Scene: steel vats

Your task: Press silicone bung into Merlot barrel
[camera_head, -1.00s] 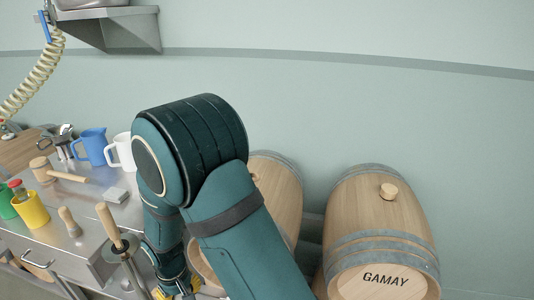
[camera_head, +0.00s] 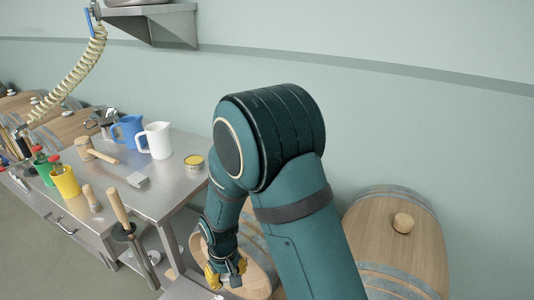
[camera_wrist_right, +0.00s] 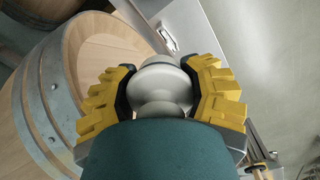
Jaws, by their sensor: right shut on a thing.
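My right gripper (camera_head: 227,274) hangs low in the head view, in front of a wooden barrel (camera_head: 258,281) largely hidden behind my right arm. In the right wrist view, the yellow-padded fingers of my right gripper (camera_wrist_right: 163,88) are shut on a pale grey-white bung (camera_wrist_right: 161,90) with a rounded, stepped shape. The barrel's head and metal hoop show to the left of the gripper in the wrist view (camera_wrist_right: 50,100); the bung looks apart from it. No label shows on this barrel, so I cannot tell whether it is the Merlot one. My left gripper is out of view.
The steel table (camera_head: 180,185) at left bears a white jug (camera_head: 155,140), blue jug (camera_head: 127,131), mallet (camera_head: 97,152), yellow cup (camera_head: 65,181) and yellow tin (camera_head: 194,161). A wall shelf (camera_head: 165,25) hangs above.

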